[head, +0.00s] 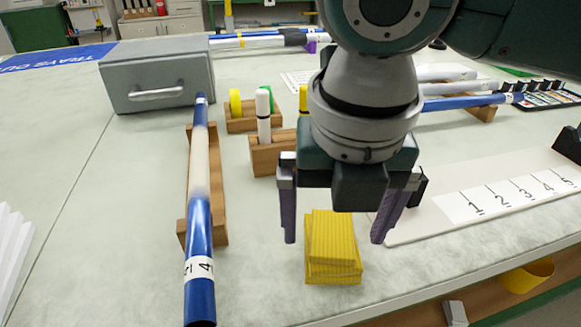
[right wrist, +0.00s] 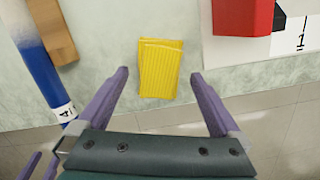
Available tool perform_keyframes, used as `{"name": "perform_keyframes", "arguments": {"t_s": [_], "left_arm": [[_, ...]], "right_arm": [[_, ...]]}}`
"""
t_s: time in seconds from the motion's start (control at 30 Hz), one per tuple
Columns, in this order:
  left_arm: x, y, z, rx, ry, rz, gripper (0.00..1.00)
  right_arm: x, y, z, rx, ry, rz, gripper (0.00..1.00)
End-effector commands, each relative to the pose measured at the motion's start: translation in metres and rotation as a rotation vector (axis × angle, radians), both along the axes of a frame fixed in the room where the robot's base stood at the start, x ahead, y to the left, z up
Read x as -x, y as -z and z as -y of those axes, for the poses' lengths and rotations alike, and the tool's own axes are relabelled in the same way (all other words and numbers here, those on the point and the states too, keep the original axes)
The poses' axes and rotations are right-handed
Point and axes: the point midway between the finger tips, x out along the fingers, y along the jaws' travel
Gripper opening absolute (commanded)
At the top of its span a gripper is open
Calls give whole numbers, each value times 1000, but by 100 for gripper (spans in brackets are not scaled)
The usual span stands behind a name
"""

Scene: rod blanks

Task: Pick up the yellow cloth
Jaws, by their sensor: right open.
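The yellow cloth (head: 333,248) lies folded on the pale table near its front edge in the head view. It also shows in the right wrist view (right wrist: 160,69), ahead of the fingertips and between their lines. My right gripper (head: 337,240) is open and empty, with its two purple-grey fingers spread wide to either side of the cloth as seen in the head view. In the right wrist view the gripper (right wrist: 159,75) shows nothing between its fingers but the cloth and table beyond. I cannot tell the exact height above the cloth. My left gripper is not in view.
A blue and white rod (head: 199,220) rests on a wooden holder (head: 220,218) left of the cloth. A numbered white board (head: 450,226) lies to the right. A grey box (head: 157,75) with a handle and wooden blocks (head: 268,158) stand behind. The table edge is close in front.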

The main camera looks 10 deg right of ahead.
Motion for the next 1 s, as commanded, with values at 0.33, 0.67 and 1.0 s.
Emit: {"name": "perform_keyframes", "arguments": {"t_s": [0.33, 0.67, 1.0], "left_arm": [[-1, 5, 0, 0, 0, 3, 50], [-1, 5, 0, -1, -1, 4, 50], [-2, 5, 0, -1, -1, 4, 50]], "right_arm": [[-3, 16, 0, -1, 2, 2, 100], [-3, 16, 0, -1, 2, 2, 66], [-3, 16, 0, -1, 2, 2, 28]]}}
